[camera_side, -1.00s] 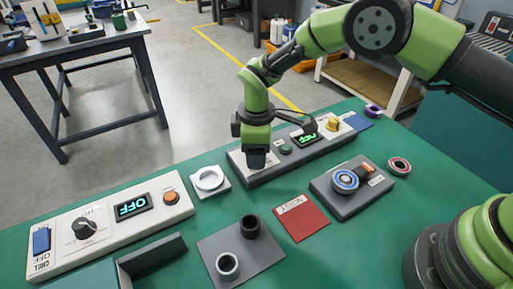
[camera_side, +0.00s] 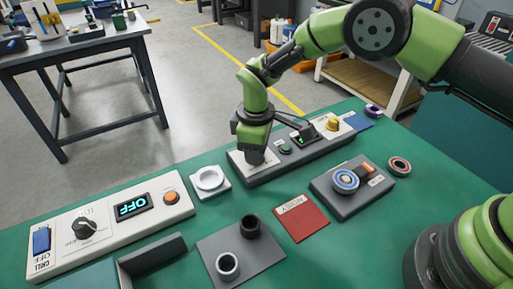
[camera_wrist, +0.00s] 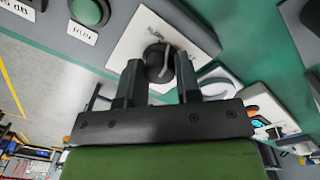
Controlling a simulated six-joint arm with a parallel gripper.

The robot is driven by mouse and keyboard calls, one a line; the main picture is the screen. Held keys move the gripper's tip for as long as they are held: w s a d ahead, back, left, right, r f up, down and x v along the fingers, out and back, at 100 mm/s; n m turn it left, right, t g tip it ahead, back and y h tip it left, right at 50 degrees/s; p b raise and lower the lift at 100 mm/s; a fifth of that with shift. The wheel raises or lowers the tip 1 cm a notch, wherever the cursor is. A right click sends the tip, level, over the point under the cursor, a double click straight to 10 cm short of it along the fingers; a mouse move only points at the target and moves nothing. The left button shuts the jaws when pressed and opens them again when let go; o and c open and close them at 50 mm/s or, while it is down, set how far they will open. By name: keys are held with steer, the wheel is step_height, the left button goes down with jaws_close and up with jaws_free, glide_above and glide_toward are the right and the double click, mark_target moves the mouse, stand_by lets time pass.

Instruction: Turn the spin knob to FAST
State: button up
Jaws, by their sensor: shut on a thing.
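The spin knob (camera_wrist: 153,58) is dark and round with a pale pointer line, on a white plate (camera_wrist: 128,45) at the left end of the grey panel. My gripper (camera_side: 254,158) is down over that plate in the side view. In the wrist view the fingers of my gripper (camera_wrist: 158,66) stand on either side of the knob, shut on it. The side view hides the knob behind the fingers. The plate's lettering is too blurred to read as a setting. The panel's display (camera_side: 303,140) shows a little green and is partly covered.
The grey panel also has a green button (camera_side: 285,148) and a yellow knob (camera_side: 333,124). A white dish (camera_side: 209,179) stands close left of my gripper. A white control box (camera_side: 110,228) reads OFF at the left. A red mat (camera_side: 301,218) lies in front.

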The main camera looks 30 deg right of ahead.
steer(key=m, duration=1)
steer(key=shift+m, duration=0.4)
stand_by(0.4)
steer(key=o, duration=0.9)
steer(key=r, duration=1)
steer(key=shift+a, duration=0.2)
